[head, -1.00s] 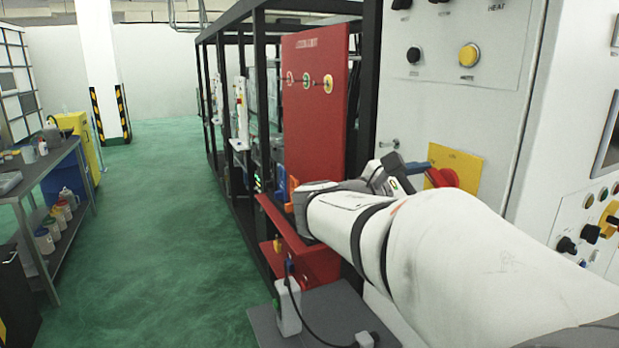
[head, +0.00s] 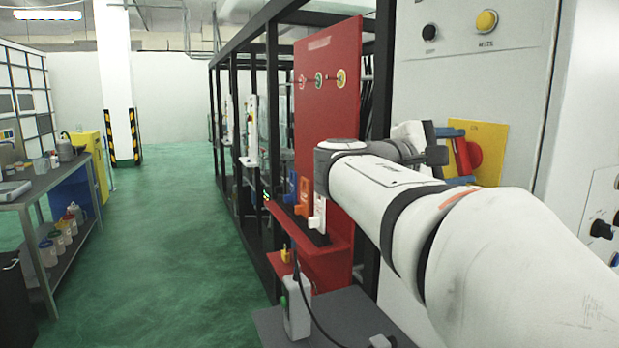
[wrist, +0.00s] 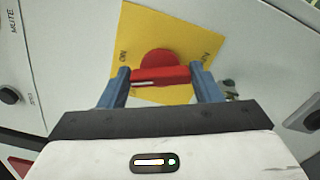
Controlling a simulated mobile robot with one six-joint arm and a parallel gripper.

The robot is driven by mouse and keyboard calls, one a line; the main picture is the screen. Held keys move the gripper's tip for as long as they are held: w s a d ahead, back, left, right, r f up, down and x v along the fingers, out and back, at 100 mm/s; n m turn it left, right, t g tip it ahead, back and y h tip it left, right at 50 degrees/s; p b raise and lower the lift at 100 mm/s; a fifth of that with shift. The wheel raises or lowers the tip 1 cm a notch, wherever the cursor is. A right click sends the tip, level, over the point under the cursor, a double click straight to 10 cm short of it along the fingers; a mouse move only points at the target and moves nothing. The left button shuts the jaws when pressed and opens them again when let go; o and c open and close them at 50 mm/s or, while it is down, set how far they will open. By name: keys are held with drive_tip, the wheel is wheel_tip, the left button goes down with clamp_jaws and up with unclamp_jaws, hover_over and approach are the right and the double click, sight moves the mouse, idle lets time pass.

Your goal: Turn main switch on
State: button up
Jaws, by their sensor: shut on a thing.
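The main switch is a red rotary knob with a bar handle on a square yellow plate (head: 492,142). In the head view the red knob (head: 473,158) shows partly behind my blue fingers. My gripper (head: 455,150) reaches it from the left. In the wrist view my gripper (wrist: 164,84) has one blue finger at each end of the red handle (wrist: 160,76), shut on it. The handle lies nearly level in that view, while the yellow plate (wrist: 185,25) looks tilted. Small lettering is on the plate, with ON legible near its left corner.
The switch is on a pale cabinet front (head: 450,85) with a yellow button (head: 486,21) and black knob above. A red panel (head: 328,110) in a black frame stands left of my arm. A grey bench (head: 60,185) lines the far left; green floor between is clear.

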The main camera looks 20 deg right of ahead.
drive_tip(key=m+b, duration=0.1)
drive_tip(key=b, duration=0.1)
drive_tip(key=m+b, duration=0.2)
drive_tip(key=shift+f+m, duration=0.2)
drive_tip(key=shift+m, duration=0.1)
drive_tip(key=shift+r+m+b, duration=0.1)
drive_tip(key=shift+m+b, duration=0.3)
drive_tip(key=shift+b, duration=0.2)
drive_tip(key=shift+r, duration=0.1)
drive_tip(key=o, duration=0.6)
drive_tip(key=shift+d, duration=0.1)
drive_tip(key=shift+o, duration=0.7)
drive_tip(key=shift+d, duration=0.15)
drive_tip(key=shift+o, duration=1.3)
drive_tip(key=a, duration=0.8)
drive_tip(key=shift+s, duration=0.35)
